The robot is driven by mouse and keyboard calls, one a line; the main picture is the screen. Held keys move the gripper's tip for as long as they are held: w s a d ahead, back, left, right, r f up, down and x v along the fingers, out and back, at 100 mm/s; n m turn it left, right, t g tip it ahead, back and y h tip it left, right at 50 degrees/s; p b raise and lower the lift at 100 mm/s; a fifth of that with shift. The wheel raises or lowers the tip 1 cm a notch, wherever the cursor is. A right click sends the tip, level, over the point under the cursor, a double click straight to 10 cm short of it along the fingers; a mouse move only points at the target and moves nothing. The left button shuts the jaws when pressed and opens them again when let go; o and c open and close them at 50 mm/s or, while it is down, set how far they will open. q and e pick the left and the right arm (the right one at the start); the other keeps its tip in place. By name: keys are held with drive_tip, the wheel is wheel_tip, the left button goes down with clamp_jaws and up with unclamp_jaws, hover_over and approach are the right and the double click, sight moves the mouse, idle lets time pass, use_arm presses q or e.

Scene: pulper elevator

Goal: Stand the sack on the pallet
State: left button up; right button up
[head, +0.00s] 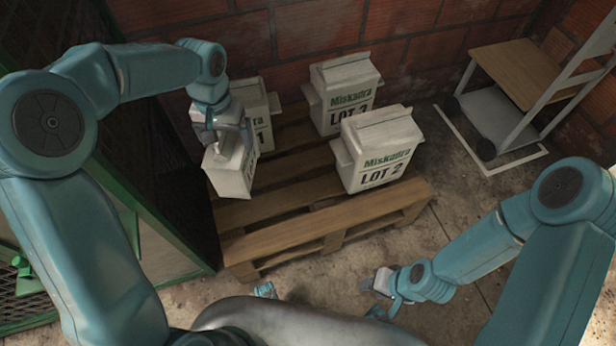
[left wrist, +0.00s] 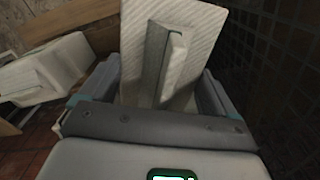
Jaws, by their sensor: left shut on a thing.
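My left gripper (head: 228,132) is shut on the top of a pale sack (head: 232,172) with dark and green print. The sack hangs roughly upright over the front left part of the wooden pallet (head: 320,230); I cannot tell whether its base touches the boards. In the left wrist view the held sack (left wrist: 192,45) sits between the fingers, its top ridge towards the camera. My right gripper (head: 384,284) is low in front of the pallet, away from the sacks and with nothing seen in it; its jaw gap is unclear.
On the pallet stand a sack (head: 258,110) just behind the held one, a LOT 3 sack (head: 343,98) at the back and a LOT 2 sack (head: 378,152) at right. Green-framed mesh (head: 165,180) borders the left. A cart (head: 505,100) stands right; brick walls close the back.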

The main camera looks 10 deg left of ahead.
use_arm(q)
drive_tip(key=a+f+b, duration=0.1)
drive_tip(key=f, duration=0.1)
drive_tip(key=f+b, duration=0.2)
drive_tip(key=f, duration=0.1)
drive_tip(key=a+f+b, duration=0.1)
drive_tip(key=f, duration=0.2)
drive_tip(key=shift+w+a+f+b, duration=0.2)
drive_tip(key=shift+w+a+b, duration=0.1)
drive_tip(key=shift+a+b, duration=0.1)
drive_tip(key=shift+a+f+n+b, duration=0.25)
drive_tip(key=shift+f+n+b, duration=0.05)
use_arm(e)
wheel_tip(320, 180, down, 8)
drive_tip(key=shift+s, duration=0.2)
use_arm(q)
wheel_tip(320, 180, down, 20)
drive_tip(key=b, duration=0.6)
drive_tip(key=shift+b, duration=0.3)
use_arm(e)
wheel_tip(320, 180, down, 6)
drive_tip(key=shift+w+d, duration=0.35)
drive_tip(key=shift+f, duration=0.15)
